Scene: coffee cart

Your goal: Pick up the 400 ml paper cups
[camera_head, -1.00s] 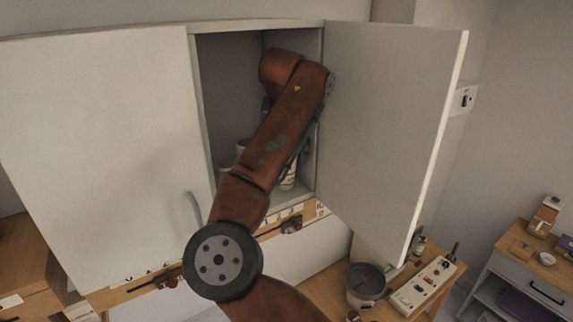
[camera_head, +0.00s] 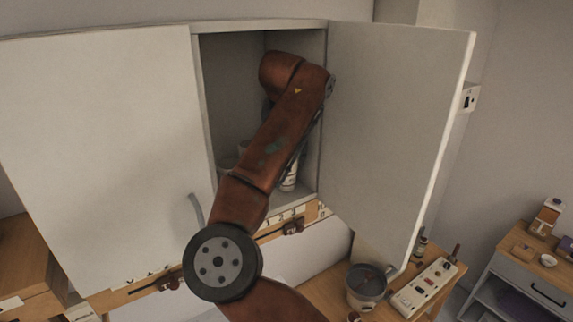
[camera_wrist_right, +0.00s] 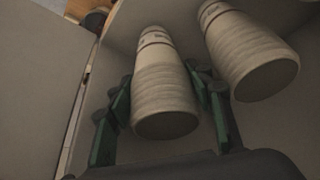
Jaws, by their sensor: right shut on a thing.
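In the right wrist view, a stack of pale ribbed paper cups (camera_wrist_right: 164,92) stands between the green fingers of my right gripper (camera_wrist_right: 160,84), which is shut on it. A second, similar stack (camera_wrist_right: 250,58) is just to the right, outside the fingers. I cannot read the sizes on the cups. In the head view, my right arm reaches into the open cabinet (camera_head: 231,85) and hides its gripper. Part of a cup stack (camera_head: 290,180) shows beside the arm, and pale cups (camera_head: 227,163) show left of it. My left gripper is not in view.
The right cabinet door (camera_head: 390,125) is swung open close to my arm. The left door (camera_head: 100,150) is closed. Below are a counter with a grey bin (camera_head: 365,290) and a power strip (camera_head: 425,287). A side cabinet (camera_head: 530,275) stands at the far right.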

